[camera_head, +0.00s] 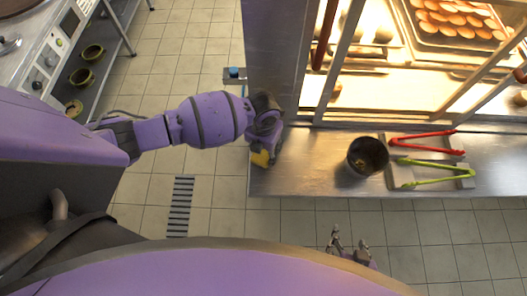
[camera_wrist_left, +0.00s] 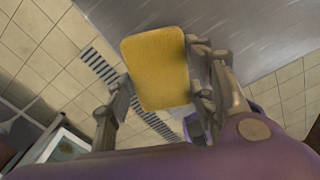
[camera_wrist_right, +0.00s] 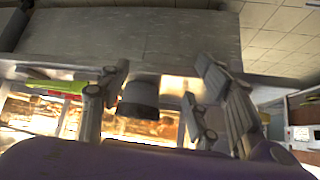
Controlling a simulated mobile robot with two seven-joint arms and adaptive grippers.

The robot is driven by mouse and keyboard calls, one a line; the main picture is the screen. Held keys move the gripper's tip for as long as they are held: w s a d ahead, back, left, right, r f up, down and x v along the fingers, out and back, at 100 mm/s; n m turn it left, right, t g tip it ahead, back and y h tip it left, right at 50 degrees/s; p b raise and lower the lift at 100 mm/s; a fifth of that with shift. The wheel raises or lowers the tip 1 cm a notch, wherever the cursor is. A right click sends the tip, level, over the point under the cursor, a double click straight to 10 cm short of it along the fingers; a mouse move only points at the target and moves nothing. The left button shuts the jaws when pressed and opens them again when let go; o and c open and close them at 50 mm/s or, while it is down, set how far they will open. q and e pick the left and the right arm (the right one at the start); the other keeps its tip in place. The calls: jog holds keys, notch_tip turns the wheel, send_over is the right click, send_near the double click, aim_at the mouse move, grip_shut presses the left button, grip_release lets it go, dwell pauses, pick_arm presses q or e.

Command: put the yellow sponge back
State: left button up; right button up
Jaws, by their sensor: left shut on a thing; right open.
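The yellow sponge (camera_head: 261,158) is at the left end of the steel counter (camera_head: 310,180), by its edge. My left gripper (camera_head: 268,140) is shut on it. In the left wrist view the sponge (camera_wrist_left: 158,68) sits between the two fingers, with its broad face towards the camera. Seen from above, the sponge overlaps the counter's left edge; I cannot tell whether it touches the counter. My right gripper (camera_head: 348,243) is open and empty in front of the counter. Its spread fingers also show in the right wrist view (camera_wrist_right: 160,88).
A dark round container (camera_head: 367,156) stands on the counter. Red tongs (camera_head: 425,136) and green tongs (camera_head: 430,163) lie right of it on a tray. A lit glass cabinet with baked goods (camera_head: 452,22) stands behind. A small ledge with a blue item (camera_head: 234,72) is left of the cabinet.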

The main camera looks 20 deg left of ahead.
aim_at(263, 154)
pick_arm(q)
jog(key=shift+w+a+f, duration=0.1)
jog(key=shift+w+f, duration=0.05)
jog(key=shift+f, duration=0.75)
jog(key=shift+w+a+f, duration=0.1)
jog(key=shift+w+f, duration=0.05)
jog(key=shift+f, duration=0.7)
jog(key=shift+f, duration=0.2)
jog(key=o, duration=1.1)
